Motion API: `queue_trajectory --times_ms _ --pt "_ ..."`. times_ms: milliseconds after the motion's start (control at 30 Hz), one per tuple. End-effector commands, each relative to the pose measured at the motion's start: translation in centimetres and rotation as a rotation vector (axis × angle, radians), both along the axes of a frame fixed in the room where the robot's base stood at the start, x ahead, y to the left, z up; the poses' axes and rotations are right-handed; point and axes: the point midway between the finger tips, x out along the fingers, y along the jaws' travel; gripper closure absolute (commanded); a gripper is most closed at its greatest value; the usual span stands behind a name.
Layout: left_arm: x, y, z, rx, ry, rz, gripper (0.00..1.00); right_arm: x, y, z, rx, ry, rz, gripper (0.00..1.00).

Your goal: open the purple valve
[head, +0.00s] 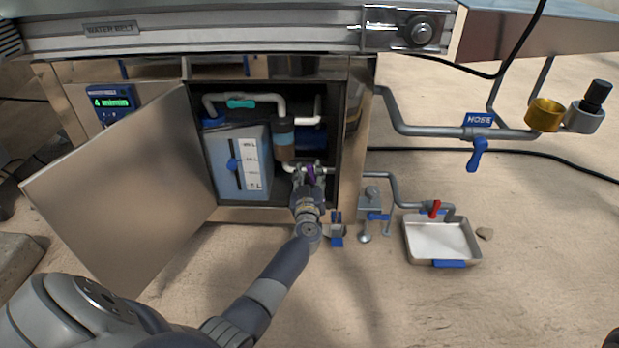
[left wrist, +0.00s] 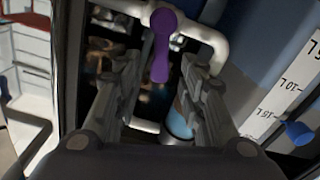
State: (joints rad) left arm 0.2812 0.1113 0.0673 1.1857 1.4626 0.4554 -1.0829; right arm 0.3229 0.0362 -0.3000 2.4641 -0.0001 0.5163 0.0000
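The purple valve handle (left wrist: 162,48) shows in the left wrist view, on a white pipe, between and just beyond the two fingers of my left gripper (left wrist: 160,75). The fingers are apart, with a gap on each side of the handle. In the head view my left gripper (head: 309,176) reaches into the open cabinet, and a small part of the purple handle (head: 311,173) shows between its fingers. The rest of the valve is hidden there by the gripper. My right gripper is not in view.
The cabinet door (head: 125,190) stands open at the left. A blue tank (head: 225,165) with a level scale is inside the cabinet. A metal tray (head: 440,240) sits on the ground at right below a red-handled tap (head: 434,208). A blue hose valve (head: 477,155) is on the pipe above.

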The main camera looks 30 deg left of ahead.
Motion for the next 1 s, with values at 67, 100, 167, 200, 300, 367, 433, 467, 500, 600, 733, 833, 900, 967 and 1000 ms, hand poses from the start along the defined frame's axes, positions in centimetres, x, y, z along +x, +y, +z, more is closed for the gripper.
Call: queue_trajectory --times_ms 67,100,167,200,300,367,433,467,500,600,733,833,900,967,1000 --pt "0.23 0.15 0.00 0.000 0.000 0.000 0.63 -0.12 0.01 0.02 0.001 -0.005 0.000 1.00" --pt "0.26 0.17 0.03 0.000 0.000 0.000 0.63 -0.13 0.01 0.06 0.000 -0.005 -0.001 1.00" --pt "0.28 0.19 0.05 0.000 0.000 0.000 0.63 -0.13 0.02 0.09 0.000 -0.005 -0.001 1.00" --pt "0.27 0.19 0.06 0.000 0.000 0.000 0.63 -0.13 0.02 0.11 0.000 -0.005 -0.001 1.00" --pt "0.26 0.18 0.07 0.000 0.000 0.000 0.63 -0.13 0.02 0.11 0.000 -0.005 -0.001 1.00" --pt "0.26 0.18 0.06 0.000 0.000 0.000 0.69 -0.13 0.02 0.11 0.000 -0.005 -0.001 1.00" --pt "0.26 0.18 0.06 0.000 0.000 0.000 0.85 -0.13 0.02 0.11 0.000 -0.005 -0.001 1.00" --pt "0.25 0.17 0.06 0.000 0.000 0.000 0.92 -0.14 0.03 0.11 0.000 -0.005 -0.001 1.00" --pt "0.25 0.17 0.06 0.000 0.000 0.000 1.00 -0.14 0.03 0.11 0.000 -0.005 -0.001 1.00" --pt "0.25 0.17 0.06 0.000 0.000 0.000 1.00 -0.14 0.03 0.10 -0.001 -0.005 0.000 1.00" --pt "0.24 0.17 0.05 -0.002 -0.001 0.000 1.00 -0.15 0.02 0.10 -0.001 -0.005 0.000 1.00" --pt "0.20 0.22 0.03 -0.012 -0.007 0.000 1.00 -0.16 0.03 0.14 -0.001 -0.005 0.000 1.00" --pt "0.15 0.28 0.01 -0.027 -0.016 -0.001 1.00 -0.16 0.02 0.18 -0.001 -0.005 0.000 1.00" --pt "0.09 0.36 -0.03 -0.046 -0.027 -0.001 1.00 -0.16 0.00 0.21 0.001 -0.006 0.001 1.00" --pt "0.04 0.45 -0.07 -0.062 -0.037 -0.001 1.00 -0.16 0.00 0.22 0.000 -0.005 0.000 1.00"
